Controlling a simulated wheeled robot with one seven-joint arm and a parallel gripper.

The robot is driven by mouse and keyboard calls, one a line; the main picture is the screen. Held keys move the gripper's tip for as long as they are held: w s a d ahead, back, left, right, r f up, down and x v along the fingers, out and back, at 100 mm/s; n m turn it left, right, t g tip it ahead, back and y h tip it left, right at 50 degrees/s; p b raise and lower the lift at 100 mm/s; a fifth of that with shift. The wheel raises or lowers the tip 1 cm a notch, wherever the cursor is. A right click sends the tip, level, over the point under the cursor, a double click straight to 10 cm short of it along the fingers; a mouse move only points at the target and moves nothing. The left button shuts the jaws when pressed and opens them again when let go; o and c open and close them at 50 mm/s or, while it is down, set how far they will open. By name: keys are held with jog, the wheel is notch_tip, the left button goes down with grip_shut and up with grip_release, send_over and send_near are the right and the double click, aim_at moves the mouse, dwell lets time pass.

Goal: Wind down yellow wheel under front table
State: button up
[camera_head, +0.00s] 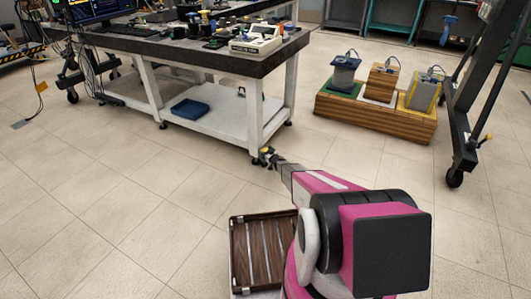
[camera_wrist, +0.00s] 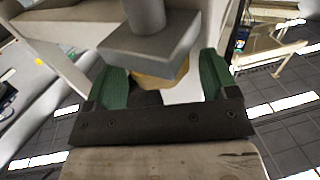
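The front table (camera_head: 225,62) has a dark top and white legs, one of them close to my gripper. My gripper (camera_head: 268,158) is low at the foot of its near right leg (camera_head: 255,115). In the wrist view, a yellow wheel (camera_wrist: 160,82) shows partly under a grey block (camera_wrist: 150,52) with a grey post above it. The green fingers of my gripper (camera_wrist: 162,80) stand apart, one on each side of the yellow wheel. A narrow gap seems to show at the right finger; contact on the left is unclear. The wheel's lower part is hidden.
A blue tray (camera_head: 189,109) lies on the table's lower shelf. A wooden pallet (camera_head: 375,117) with several coil boxes stands to the right. A dark wheeled frame (camera_head: 462,130) is beyond it.

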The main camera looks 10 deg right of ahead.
jog(key=c, duration=0.7)
jog(key=shift+o, duration=0.2)
jog(key=shift+a+m+h, duration=0.1)
jog(key=shift+m+h, duration=0.2)
jog(key=shift+h, duration=0.1)
jog(key=shift+m+t+h, duration=0.4)
jog(key=shift+t+h, duration=0.1)
jog(key=shift+h, duration=0.1)
jog(key=o, duration=0.9)
jog(key=shift+n+y, duration=0.3)
jog(key=shift+y, duration=0.1)
